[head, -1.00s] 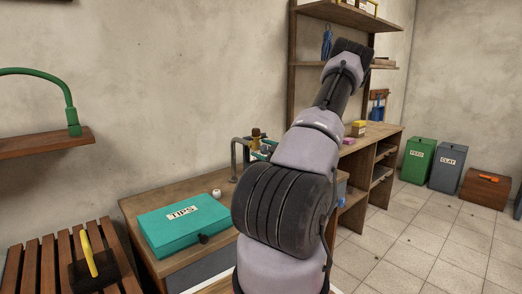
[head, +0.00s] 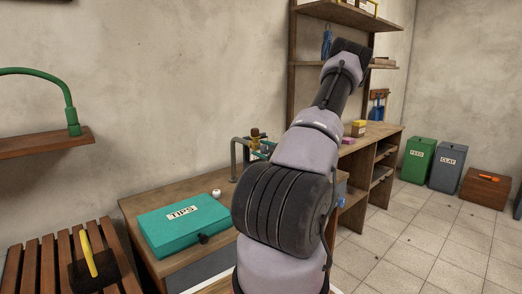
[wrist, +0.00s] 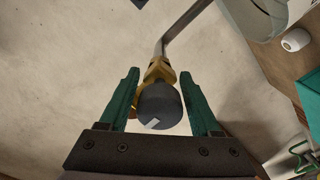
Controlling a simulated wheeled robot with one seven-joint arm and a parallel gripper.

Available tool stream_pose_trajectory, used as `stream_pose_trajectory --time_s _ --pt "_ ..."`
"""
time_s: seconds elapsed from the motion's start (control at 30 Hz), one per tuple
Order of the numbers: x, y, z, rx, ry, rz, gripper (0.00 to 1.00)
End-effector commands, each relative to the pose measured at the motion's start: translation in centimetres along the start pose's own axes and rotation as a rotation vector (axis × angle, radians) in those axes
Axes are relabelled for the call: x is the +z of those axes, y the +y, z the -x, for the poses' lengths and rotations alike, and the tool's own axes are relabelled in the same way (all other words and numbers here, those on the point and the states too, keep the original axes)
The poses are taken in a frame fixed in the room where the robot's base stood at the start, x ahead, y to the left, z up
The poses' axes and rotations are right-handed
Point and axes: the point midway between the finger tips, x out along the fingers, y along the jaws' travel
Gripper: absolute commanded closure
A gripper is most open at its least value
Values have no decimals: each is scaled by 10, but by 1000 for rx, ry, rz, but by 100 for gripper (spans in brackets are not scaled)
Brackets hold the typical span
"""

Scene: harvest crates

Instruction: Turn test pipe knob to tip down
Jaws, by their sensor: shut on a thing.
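The test pipe (head: 234,158) is a grey bent tube with a brass fitting (head: 255,134) at its top, on the bench's back edge in the head view. In the wrist view the pipe (wrist: 180,30) runs down to the brass fitting (wrist: 160,72) and a dark round knob (wrist: 160,104). The knob has a white mark near its lower left rim in the wrist view. My gripper (wrist: 162,98) is shut on the knob, with one green finger on each side. In the head view my arm hides most of the gripper.
A teal TIPS box (head: 182,222) and a small white roll (head: 216,193) sit on the wooden bench (head: 150,205) near the pipe. A slatted rack (head: 38,270) stands at left. A workbench with shelves (head: 372,170) stands to the right.

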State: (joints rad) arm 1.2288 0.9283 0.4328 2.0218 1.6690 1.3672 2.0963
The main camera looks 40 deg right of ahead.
Motion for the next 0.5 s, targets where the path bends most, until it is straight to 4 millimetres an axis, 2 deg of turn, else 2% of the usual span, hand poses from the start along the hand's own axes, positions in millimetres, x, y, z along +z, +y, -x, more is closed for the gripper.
stream_pose_trajectory --time_s 0.5 --pt "-3 -1 -1 -3 6 213 91"
